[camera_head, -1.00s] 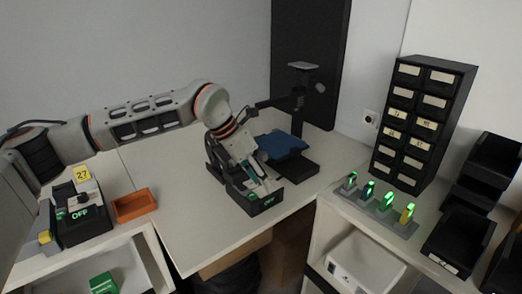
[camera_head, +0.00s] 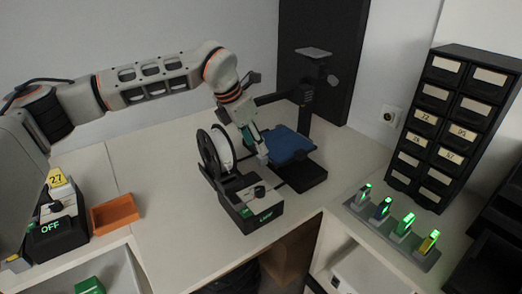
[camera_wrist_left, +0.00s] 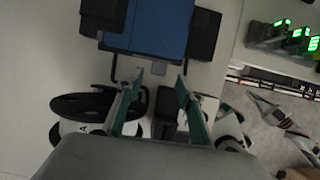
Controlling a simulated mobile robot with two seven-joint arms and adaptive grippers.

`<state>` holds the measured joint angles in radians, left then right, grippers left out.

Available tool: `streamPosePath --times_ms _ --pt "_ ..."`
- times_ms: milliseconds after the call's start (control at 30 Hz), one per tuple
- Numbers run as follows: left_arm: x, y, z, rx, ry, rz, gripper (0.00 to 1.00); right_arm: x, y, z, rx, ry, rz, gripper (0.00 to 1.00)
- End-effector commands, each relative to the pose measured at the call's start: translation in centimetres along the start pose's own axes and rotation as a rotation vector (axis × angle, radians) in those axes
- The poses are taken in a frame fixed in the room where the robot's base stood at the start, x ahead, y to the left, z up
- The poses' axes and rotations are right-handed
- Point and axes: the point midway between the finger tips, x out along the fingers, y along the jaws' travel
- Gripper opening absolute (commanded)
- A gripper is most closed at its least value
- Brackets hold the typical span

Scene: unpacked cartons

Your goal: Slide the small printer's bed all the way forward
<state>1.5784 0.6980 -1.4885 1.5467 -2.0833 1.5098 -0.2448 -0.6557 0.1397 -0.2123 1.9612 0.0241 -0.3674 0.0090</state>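The small printer has a blue bed plate (camera_head: 287,145) on a dark base (camera_head: 303,176), with a dark upright and arm (camera_head: 304,95) behind it. A control box (camera_head: 248,208) with a knob and a green display stands in front, beside a white filament spool (camera_head: 217,150). My left gripper (camera_head: 264,156) is at the bed's near left edge. In the left wrist view, the gripper (camera_wrist_left: 160,80) has its two teal fingers apart, with nothing between them. The blue bed (camera_wrist_left: 158,28) lies just beyond the fingertips there; contact cannot be told. My right gripper is not in view.
At right are a rack of green-lit sticks (camera_head: 392,230) and a dark drawer cabinet (camera_head: 455,125). The table's middle left is clear.

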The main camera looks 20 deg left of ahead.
Motion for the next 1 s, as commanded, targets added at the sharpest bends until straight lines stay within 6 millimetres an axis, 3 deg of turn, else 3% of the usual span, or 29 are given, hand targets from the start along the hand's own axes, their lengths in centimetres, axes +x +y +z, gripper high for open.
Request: streamPosePath --times_ms 100,300,700,833,1000 --pt "2.0 -0.1 0.0 0.000 0.003 -0.001 0.38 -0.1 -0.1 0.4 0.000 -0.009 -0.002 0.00" --pt "4.3 0.0 0.0 0.000 0.001 0.000 0.38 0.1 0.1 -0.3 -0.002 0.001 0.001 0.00" --pt "5.1 0.0 0.0 0.001 0.000 0.000 0.38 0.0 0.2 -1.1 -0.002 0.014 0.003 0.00" --pt "5.1 0.0 0.0 0.001 0.000 0.000 0.04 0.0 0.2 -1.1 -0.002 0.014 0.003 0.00" --pt "5.1 -0.1 0.0 0.001 0.000 0.000 0.00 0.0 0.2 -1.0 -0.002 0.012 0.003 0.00"
